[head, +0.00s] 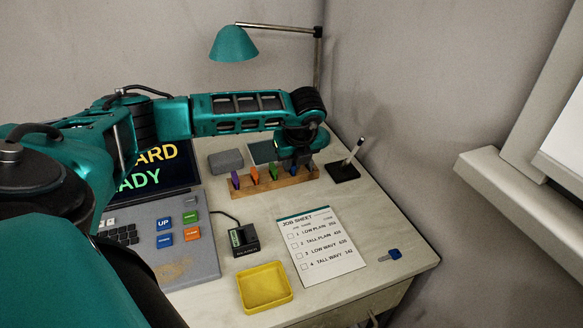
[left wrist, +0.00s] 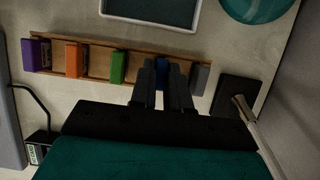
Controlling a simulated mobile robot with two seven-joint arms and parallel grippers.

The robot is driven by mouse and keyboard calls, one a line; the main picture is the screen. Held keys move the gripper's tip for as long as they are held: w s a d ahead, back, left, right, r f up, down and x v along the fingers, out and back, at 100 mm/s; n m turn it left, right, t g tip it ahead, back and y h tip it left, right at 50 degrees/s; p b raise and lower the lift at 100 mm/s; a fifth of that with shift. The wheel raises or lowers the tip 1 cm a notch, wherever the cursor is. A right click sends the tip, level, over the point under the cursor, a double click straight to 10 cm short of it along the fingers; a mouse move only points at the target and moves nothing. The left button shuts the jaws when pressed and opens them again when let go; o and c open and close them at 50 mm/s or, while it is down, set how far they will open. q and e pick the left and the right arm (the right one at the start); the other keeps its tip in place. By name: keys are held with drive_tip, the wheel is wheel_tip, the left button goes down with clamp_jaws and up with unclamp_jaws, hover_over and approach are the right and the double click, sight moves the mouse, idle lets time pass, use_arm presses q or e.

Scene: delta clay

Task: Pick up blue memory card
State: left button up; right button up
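The blue memory card (left wrist: 161,69) stands in a slot of the wooden rack (left wrist: 92,69), between the green card (left wrist: 118,67) and the grey card (left wrist: 200,79). My left gripper (left wrist: 160,83) is over it, with one dark finger on each side of the card. Whether the fingers press on the card or leave a small gap, I cannot tell. In the head view my left gripper (head: 295,163) is at the right part of the rack (head: 283,186), and a bit of blue shows beneath it. My right gripper is in neither view.
Purple (head: 235,180), orange (head: 254,175) and green (head: 273,173) cards stand to the left in the rack. A pen holder (head: 343,173) is close on the right. A card reader (head: 244,240), yellow tray (head: 265,287), job sheet (head: 321,245) and blue key-like item (head: 389,255) lie in front.

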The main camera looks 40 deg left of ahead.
use_arm(q)
clamp_jaws()
